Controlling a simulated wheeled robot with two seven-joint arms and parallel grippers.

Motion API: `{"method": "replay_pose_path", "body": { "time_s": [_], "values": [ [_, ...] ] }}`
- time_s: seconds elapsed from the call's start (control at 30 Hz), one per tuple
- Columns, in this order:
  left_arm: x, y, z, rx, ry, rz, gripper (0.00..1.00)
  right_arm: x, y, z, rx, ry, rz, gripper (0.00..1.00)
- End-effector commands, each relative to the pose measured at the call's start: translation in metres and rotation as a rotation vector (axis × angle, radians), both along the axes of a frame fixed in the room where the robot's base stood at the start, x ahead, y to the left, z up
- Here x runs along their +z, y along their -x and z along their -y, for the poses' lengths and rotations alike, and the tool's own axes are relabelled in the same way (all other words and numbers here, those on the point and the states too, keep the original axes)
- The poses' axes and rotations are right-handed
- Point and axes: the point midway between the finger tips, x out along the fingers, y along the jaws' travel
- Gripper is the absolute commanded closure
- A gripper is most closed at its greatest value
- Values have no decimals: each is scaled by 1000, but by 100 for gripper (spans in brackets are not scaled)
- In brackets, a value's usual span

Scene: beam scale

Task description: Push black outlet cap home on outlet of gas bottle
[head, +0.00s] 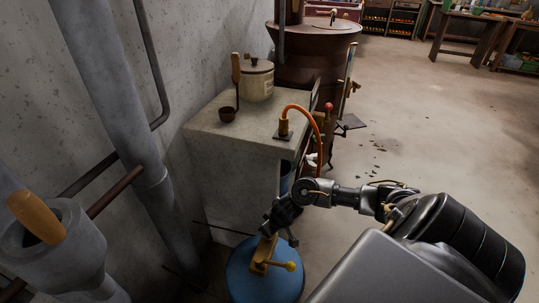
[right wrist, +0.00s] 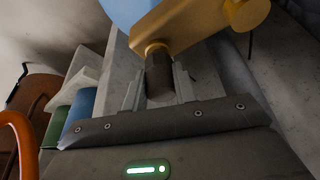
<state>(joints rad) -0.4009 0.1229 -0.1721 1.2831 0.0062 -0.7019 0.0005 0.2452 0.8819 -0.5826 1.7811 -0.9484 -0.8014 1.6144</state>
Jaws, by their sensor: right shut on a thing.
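The blue gas bottle (head: 240,283) stands on the floor at the bottom of the head view, with a brass valve (head: 262,258) and a round-ended brass knob on top. The right wrist view shows the bottle's blue shoulder and the brass valve body (right wrist: 195,25). My right gripper (head: 268,231) is at the valve's outlet. In the right wrist view its two fingers are shut on the black outlet cap (right wrist: 158,78). The cap's far end meets the brass outlet collar (right wrist: 155,47); how far on it sits, I cannot tell. My left gripper is out of view.
Grey pipes (head: 125,110) run along the wall at left. Open floor (head: 420,130) lies to the right.

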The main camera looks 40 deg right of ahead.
Motion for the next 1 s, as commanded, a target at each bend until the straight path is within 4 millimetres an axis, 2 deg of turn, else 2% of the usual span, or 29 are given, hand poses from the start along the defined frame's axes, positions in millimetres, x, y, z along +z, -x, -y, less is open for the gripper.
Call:
{"method": "replay_pose_path", "body": {
  "time_s": [0.43, 0.47, 0.63, 0.87, 1.0],
  "values": [
    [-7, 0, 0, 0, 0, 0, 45, -12, 0, 0, -1, 0, 0, 94],
    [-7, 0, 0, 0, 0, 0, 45, -12, 0, 0, -1, 0, 1, 68],
    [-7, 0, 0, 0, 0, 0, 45, -12, 0, 0, 0, 0, 0, 47],
    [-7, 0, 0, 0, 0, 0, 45, -12, 0, 0, 0, 0, 0, 47],
    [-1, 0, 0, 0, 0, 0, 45, -2, 2, 0, 1, 0, 1, 47]
  ]
}}
